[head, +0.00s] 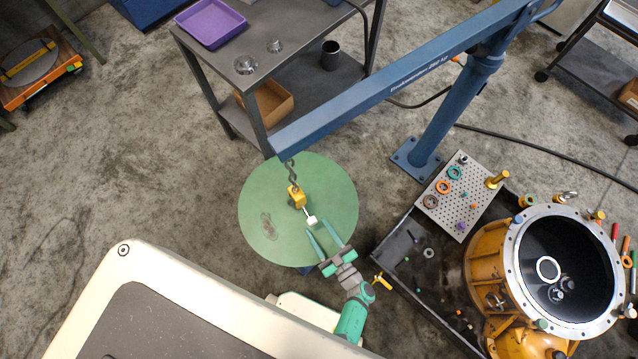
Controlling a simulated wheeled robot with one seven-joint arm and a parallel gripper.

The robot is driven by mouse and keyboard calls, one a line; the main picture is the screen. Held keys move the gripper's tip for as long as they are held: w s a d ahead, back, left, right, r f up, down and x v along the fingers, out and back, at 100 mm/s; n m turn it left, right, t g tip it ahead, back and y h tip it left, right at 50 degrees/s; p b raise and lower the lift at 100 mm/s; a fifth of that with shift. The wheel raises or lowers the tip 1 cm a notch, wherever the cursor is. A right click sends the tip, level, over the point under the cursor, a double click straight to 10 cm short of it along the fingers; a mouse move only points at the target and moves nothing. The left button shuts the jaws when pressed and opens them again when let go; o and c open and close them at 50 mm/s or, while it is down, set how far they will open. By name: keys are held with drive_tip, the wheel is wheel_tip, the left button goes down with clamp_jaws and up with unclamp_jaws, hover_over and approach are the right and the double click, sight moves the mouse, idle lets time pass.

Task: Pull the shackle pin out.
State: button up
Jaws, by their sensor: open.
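A yellow hook block (296,195) hangs on a dark chain (290,171) from the end of the blue crane boom, above a round green table top. A small white piece with a thin stem (311,220), which looks like the shackle pin, sticks out from the lower right of the yellow block. My gripper (317,228) is open, its two green fingers pointing up-left at the white piece. The fingertips are just short of it or beside its end; whether they touch cannot be told. The shackle itself is too small to make out.
The blue crane boom (400,80) crosses above the scene. The green table top (262,185) has a dark stain. An orange gearbox housing (480,260) and a perforated tray (440,214) with rings stand at right. A grey shelf cart (310,22) is behind.

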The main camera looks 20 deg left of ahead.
drive_tip(key=v, duration=1)
